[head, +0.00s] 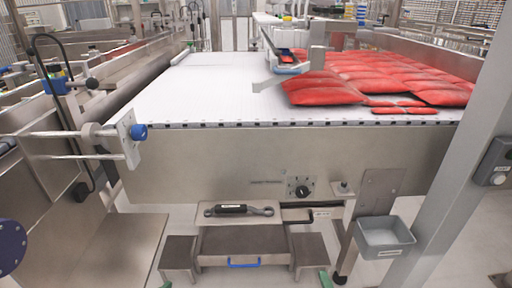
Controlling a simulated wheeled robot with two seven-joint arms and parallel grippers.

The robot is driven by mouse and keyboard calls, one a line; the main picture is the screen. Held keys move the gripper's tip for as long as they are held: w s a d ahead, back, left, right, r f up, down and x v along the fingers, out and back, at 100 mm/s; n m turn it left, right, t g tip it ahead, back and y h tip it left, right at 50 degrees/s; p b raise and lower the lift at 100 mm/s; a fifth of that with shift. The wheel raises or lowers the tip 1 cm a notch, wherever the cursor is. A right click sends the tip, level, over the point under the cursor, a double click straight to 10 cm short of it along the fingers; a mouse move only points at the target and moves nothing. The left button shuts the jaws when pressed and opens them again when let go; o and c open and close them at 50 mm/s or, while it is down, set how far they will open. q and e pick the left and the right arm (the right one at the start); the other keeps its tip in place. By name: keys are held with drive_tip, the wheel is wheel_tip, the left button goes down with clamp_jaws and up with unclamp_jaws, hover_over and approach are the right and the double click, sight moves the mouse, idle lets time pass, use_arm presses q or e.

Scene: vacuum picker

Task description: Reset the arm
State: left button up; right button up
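Neither of my grippers shows in the head view. No part that I can surely name as the arm of the task is in sight. A bent metal bracket (316,62) with flat plates hangs over the white conveyor belt (205,90), at the left edge of the red packs. Many red packs (325,91) lie close together on the right half of the belt. A round black dial (302,191) sits on the steel front panel below the belt.
A metal plate with a blue knob (138,132) juts out at the left. A grey bin (384,238) hangs at the lower right, beside a slanted grey post (458,165). A steel step (244,243) stands below the panel. The belt's left half is clear.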

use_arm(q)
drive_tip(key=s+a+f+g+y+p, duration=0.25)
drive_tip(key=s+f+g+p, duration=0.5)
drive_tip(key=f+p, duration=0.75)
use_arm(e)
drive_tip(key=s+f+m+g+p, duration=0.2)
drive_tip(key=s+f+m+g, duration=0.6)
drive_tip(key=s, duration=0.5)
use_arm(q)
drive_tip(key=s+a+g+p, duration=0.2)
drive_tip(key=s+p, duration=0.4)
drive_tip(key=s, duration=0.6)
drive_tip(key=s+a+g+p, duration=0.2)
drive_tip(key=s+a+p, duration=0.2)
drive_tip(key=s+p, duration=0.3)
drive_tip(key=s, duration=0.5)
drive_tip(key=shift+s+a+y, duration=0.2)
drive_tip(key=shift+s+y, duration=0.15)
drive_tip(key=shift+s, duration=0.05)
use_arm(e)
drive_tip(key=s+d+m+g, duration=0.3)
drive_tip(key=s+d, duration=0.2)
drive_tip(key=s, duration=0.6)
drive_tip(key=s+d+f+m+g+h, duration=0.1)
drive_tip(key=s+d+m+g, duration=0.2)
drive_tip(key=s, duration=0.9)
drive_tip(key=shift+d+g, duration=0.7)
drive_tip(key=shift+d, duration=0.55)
